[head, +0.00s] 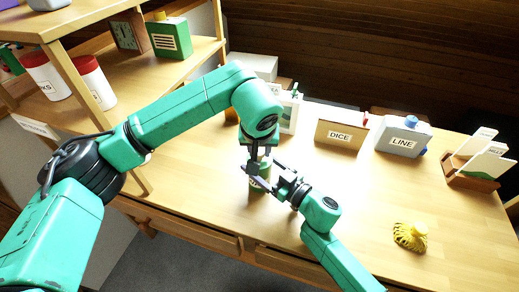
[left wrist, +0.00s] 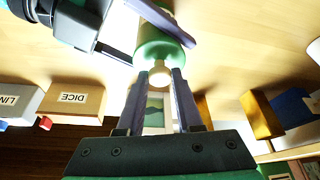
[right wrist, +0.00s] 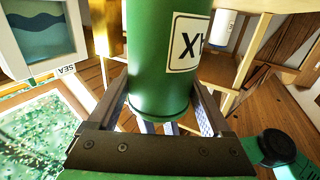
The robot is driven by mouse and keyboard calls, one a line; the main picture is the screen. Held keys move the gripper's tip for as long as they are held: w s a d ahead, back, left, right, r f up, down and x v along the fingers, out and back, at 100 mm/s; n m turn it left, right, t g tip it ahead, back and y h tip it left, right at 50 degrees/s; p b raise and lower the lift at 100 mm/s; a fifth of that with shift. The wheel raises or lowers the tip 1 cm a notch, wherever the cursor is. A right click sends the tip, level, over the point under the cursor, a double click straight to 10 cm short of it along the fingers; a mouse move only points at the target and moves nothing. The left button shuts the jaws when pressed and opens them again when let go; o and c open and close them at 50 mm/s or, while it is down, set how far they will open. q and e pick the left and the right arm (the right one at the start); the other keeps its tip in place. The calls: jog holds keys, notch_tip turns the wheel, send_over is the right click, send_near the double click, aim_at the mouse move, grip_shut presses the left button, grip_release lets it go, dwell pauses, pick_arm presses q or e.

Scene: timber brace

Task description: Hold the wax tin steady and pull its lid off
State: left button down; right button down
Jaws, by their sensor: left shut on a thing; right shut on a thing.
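The green wax tin (head: 259,187) stands near the front edge of the table. Its white label with black letters shows in the right wrist view (right wrist: 186,42). My right gripper (head: 261,174) comes in from the right and is shut on the tin's body, with a finger on either side. My left gripper (head: 257,158) points down from above and is shut on the pale knob (left wrist: 160,76) of the lid. The green top (left wrist: 160,48) shows around the knob in the left wrist view. I cannot tell whether there is a gap between lid and body.
A DICE box (head: 341,133), a grey LINE box (head: 403,137) and a card holder (head: 473,174) stand along the back. A shelf unit (head: 131,183) with jars stands at the left. The table's front right is mostly clear.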

aim_at(259, 153)
pick_arm(q)
jog(key=shift+r, duration=0.15)
jog(key=shift+r, duration=1)
jog(key=shift+r, duration=2)
pick_arm(e)
grip_release()
